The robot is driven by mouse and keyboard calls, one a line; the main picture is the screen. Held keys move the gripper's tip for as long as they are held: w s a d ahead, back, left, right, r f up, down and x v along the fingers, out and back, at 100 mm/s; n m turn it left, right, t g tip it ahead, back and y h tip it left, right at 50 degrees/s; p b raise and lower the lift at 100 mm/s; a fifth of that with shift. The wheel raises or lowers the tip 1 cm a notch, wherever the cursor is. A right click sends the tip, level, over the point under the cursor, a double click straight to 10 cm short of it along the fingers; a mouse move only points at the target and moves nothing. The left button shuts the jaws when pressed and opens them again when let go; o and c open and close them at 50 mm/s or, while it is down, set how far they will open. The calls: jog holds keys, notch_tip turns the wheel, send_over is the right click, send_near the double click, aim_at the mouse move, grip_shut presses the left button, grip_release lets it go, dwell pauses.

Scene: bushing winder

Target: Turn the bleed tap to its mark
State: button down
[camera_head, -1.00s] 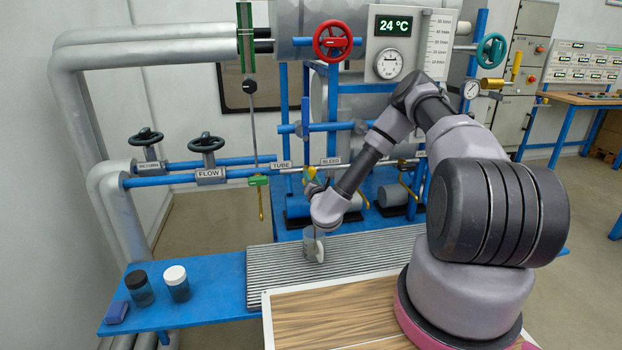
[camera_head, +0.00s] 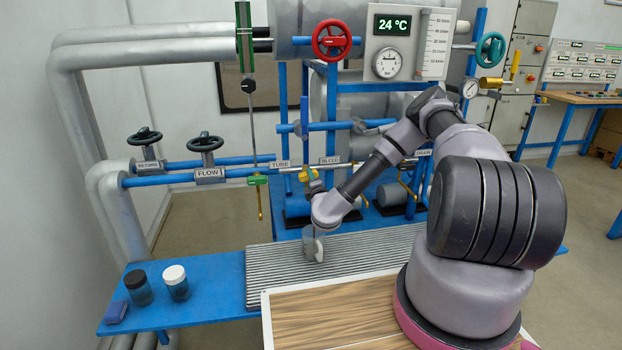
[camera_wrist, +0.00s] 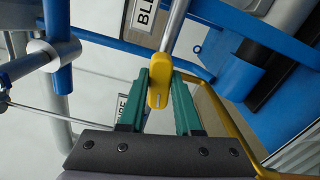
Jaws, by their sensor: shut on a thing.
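The bleed tap's yellow handle (camera_wrist: 161,82) sits between the two green fingers of my gripper (camera_wrist: 172,82) in the wrist view, at the end of a pale metal rod. The fingers are shut on the handle. In the head view the yellow handle (camera_head: 308,175) shows just left of and below the BLEED label (camera_head: 330,160), with my gripper (camera_head: 312,182) at it, partly hidden by my wrist. The label also shows cut off in the wrist view (camera_wrist: 143,14). I cannot make out the tap's mark.
A curved yellow pipe (camera_wrist: 232,122) runs close to the right finger. Blue pipes surround the tap. A ribbed grey grating (camera_head: 275,275) lies below. Black-lidded (camera_head: 138,288) and white-lidded (camera_head: 176,283) jars stand on the blue shelf at left. The TUBE label (camera_head: 279,164) is left of the tap.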

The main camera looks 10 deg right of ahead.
jog(key=shift+f+m, duration=0.15)
jog(key=shift+m, duration=0.95)
jog(key=shift+s, duration=0.1)
jog(key=c, duration=0.6)
grip_release()
jog(key=s, duration=1)
jog(key=shift+s, duration=0.4)
